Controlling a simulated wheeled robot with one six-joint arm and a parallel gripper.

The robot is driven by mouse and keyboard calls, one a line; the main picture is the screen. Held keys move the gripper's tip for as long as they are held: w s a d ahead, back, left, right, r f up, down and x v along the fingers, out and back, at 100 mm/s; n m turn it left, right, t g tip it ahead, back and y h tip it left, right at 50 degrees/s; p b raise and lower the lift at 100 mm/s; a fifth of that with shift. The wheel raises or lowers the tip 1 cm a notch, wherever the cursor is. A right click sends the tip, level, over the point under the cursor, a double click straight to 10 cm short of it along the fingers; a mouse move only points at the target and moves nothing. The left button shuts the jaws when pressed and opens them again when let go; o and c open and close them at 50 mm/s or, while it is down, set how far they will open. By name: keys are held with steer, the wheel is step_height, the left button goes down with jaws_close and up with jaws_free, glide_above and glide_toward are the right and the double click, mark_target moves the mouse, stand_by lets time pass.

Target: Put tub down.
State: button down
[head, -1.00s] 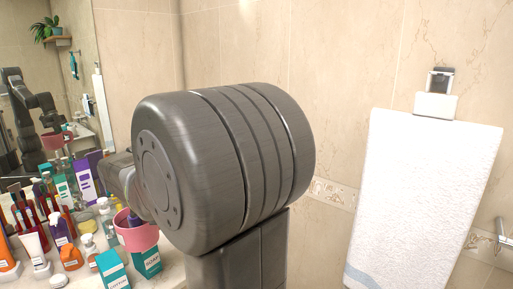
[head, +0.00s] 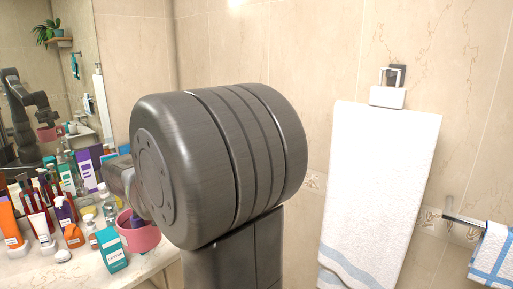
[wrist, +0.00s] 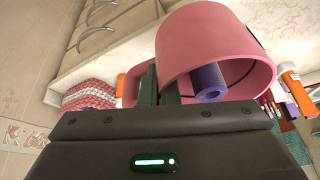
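The pink tub (head: 142,239) is at the front right of the cluttered counter in the head view, partly hidden by my arm. A dark purple bottle stands inside it. In the wrist view the tub (wrist: 205,32) is large and close, with a purple cylinder (wrist: 208,80) inside. My gripper (wrist: 158,80) has its dark green fingers close together at the tub's side, shut on it. My arm hides the gripper in the head view. Whether the tub's base touches the counter cannot be told.
The counter (head: 75,276) is crowded left of the tub: a teal box (head: 113,251), an orange bottle (head: 73,236), a white pump bottle (head: 108,205) and several others. Bare counter shows along the front edge. A white towel (head: 375,190) hangs on the right wall.

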steer(key=w+d+f+m+h, duration=0.1)
steer(key=w+d+f+m, duration=0.1)
steer(key=w+d+f, duration=0.6)
steer(key=w+d+f+m, duration=0.2)
steer(key=w+d+f, duration=0.3)
steer(key=d+f, duration=0.7)
steer(key=s+d+f, duration=0.2)
steer(key=f, duration=0.4)
steer(key=s+d+f+m, duration=0.1)
steer(key=s+d+f, duration=0.1)
steer(key=f, duration=0.4)
steer(key=shift+s+d+t+h, duration=0.4)
steer(key=shift+d, duration=0.15)
steer(key=shift+s+a, duration=0.1)
